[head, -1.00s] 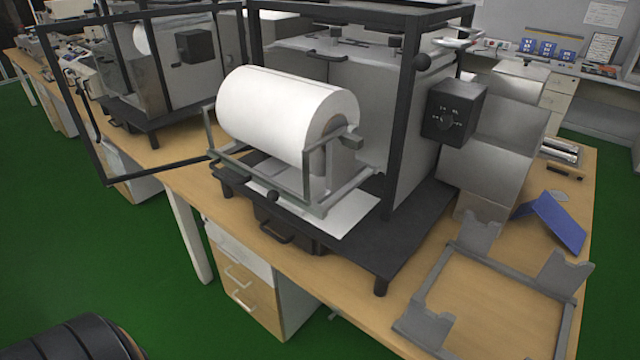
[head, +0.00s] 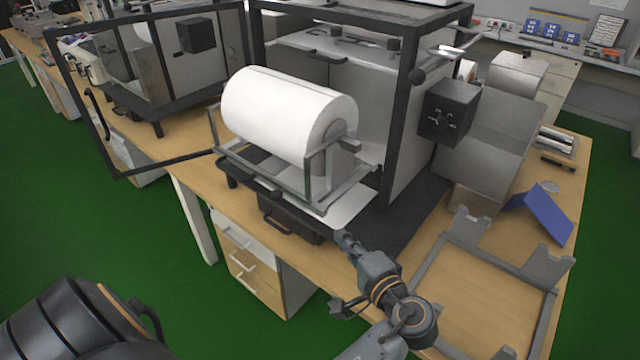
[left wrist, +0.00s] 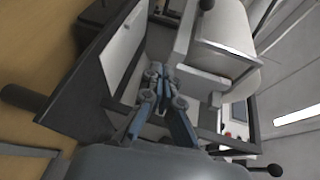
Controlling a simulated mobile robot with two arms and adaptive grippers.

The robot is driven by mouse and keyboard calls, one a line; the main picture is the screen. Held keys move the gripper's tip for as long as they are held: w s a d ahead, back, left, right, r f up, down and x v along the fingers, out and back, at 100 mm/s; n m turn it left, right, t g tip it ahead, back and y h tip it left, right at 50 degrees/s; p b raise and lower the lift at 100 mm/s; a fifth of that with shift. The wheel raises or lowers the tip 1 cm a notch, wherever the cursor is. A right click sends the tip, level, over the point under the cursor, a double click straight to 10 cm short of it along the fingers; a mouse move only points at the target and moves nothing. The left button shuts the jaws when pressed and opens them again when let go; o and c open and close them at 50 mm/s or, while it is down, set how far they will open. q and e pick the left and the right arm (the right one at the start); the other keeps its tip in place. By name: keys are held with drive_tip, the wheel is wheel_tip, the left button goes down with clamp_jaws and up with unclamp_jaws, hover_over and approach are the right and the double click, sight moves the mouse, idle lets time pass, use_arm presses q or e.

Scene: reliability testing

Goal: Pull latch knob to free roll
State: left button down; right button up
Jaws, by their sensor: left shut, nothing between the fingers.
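The white paper roll (head: 285,112) lies in a grey metal cradle (head: 318,175) at the front of a dark-framed machine. It also shows in the left wrist view (left wrist: 228,28). My left gripper (head: 347,241) is near the platform's front edge, below and right of the cradle, apart from both knobs. Its fingers (left wrist: 157,75) are shut and empty in the left wrist view. My right gripper is out of view.
A grey metal stand (head: 490,275) lies on the table right of my left arm. A blue angled piece (head: 540,212) is behind it. A black control box (head: 447,112) juts from the machine's side. The open door frame (head: 118,172) extends left.

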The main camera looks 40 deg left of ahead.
use_arm(q)
wheel_tip(320, 180, up, 7)
drive_tip(key=n+y, duration=0.1)
drive_tip(key=y, duration=0.1)
drive_tip(key=shift+s+d, duration=0.3)
drive_tip(key=shift+s, duration=0.05)
drive_tip(key=shift+f, duration=0.1)
drive_tip(key=p+x, duration=0.3)
drive_tip(key=x, duration=0.6)
drive_tip(key=shift+a+p, duration=0.3)
drive_tip(key=shift+p, duration=0.05)
drive_tip(key=shift+w+a, duration=0.1)
drive_tip(key=shift+a, duration=0.15)
